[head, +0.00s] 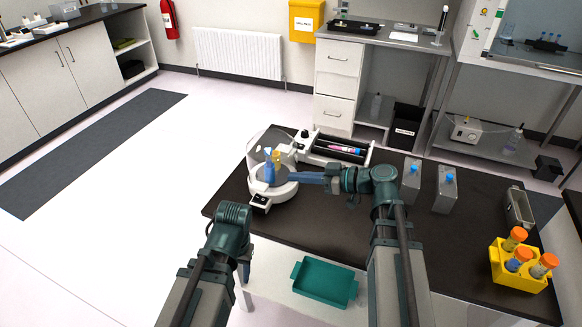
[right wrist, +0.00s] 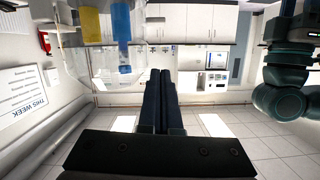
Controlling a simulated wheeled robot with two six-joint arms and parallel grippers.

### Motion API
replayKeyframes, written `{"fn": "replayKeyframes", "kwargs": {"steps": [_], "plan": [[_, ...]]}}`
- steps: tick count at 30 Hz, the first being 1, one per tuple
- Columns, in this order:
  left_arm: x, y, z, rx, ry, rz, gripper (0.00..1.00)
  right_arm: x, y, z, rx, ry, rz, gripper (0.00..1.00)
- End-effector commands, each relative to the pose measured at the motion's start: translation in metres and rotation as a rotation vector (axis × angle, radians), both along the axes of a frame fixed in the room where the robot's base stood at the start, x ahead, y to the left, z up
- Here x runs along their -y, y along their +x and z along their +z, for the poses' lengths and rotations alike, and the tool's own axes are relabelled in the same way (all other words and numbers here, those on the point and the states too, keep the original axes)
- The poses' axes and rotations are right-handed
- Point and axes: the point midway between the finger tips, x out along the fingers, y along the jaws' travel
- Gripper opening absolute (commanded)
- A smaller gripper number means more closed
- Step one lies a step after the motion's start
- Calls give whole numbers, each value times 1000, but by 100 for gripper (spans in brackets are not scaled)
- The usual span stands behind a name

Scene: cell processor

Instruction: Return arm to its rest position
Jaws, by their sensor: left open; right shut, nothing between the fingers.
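My right arm reaches over the dark table (head: 395,258). Its gripper (head: 300,178) is shut and empty, with the fingers pointing left beside the white round device (head: 284,192). In the right wrist view the two dark fingers (right wrist: 160,85) lie together with nothing between them. The device has a clear raised lid (head: 258,147) and holds a blue piece (head: 269,173) and a yellow piece (head: 276,156). My left gripper (head: 244,270) hangs low at the table's left front, apart from everything on the table; its fingers are small and partly hidden in the head view.
A tray device with a pink tube (head: 344,150) stands behind the round device. Two grey blocks with blue tops (head: 411,182) stand to the right. A yellow rack (head: 518,273) holds orange-capped tubes. A teal tray (head: 323,281) lies in front. The floor at left is clear.

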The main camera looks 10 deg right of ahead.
Motion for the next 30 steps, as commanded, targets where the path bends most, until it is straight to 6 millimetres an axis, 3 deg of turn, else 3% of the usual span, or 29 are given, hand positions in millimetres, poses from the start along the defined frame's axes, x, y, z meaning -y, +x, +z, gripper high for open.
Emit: {"fn": "replayKeyframes", "kwargs": {"steps": [5, 8, 13, 17, 21, 24, 30], "plan": [[0, 0, 1, 0, 0, 0, 50, -2, -1, -1, -9, -4, 3, 0], [0, 0, 6, 0, 0, 0, 50, -20, -9, -9, -88, -36, 33, 0], [0, 0, 25, 0, 0, 0, 50, -73, -51, -51, -431, -225, 89, 0], [0, 0, 40, 0, 0, 0, 50, -96, -93, -83, -710, -454, 35, 0], [0, 0, 54, 0, 0, 0, 50, -96, -129, -101, -908, -703, -130, 0], [0, 0, 61, 0, 0, 0, 50, -90, -145, -103, -974, -842, -276, 0], [0, 0, 68, 0, 0, 0, 50, -77, -157, -99, -998, -988, -504, 0]]}}
